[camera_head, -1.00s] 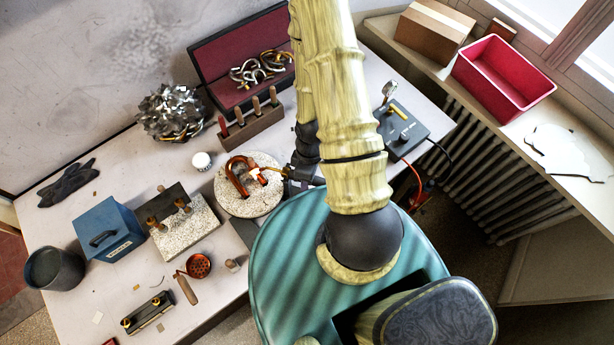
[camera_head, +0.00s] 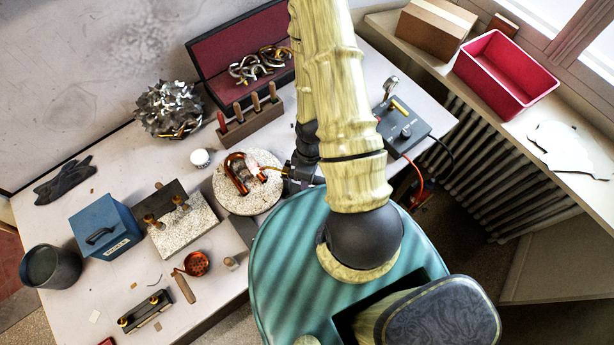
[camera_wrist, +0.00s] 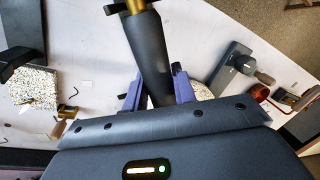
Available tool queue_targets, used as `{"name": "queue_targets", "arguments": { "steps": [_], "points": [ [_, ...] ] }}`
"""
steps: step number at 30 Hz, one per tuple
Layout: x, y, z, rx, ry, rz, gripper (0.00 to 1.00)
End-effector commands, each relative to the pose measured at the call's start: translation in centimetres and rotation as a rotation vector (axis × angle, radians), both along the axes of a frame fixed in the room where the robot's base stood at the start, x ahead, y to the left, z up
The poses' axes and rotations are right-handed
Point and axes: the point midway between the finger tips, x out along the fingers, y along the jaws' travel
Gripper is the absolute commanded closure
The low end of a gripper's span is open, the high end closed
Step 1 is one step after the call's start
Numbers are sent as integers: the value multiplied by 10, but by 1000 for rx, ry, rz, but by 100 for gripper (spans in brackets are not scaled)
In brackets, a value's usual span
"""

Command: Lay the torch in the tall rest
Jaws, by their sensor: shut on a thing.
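My gripper (camera_wrist: 157,88) is shut on the torch (camera_wrist: 150,55), a dark tapering handle with a brass collar and a black cross-piece at the top of the wrist view. The purple fingers stand on either side of the handle. In the head view my gripper (camera_head: 301,172) is partly hidden by my arm, and the thin torch neck (camera_head: 275,169) points left over a round pale plate (camera_head: 237,203). A copper-coloured bent tube (camera_head: 236,178) lies on that plate, close to the torch tip. I cannot make out for certain which thing is the tall rest.
A speckled block (camera_head: 190,230) with brass-coloured posts stands left of the plate. A tool rack (camera_head: 250,122) stands behind the plate. A control box (camera_head: 408,124) with a red hose is right of my arm.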

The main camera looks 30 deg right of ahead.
Motion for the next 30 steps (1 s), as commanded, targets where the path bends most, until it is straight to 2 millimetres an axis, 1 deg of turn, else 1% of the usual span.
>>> {"name": "queue_targets", "arguments": {
  "steps": [8,9,11,12,18,19,21,22,30],
  "points": [
    [0,0,0,0,0,0,96],
    [0,0,0,0,0,0,67],
    [0,0,0,0,0,0,56],
    [0,0,0,0,0,0,48],
    [0,0,0,0,0,0,48],
    [0,0,-1,0,0,0,44],
    [0,0,-1,0,0,0,30],
    [0,0,-1,0,0,0,26],
    [0,0,0,0,0,0,26]
  ]
}}
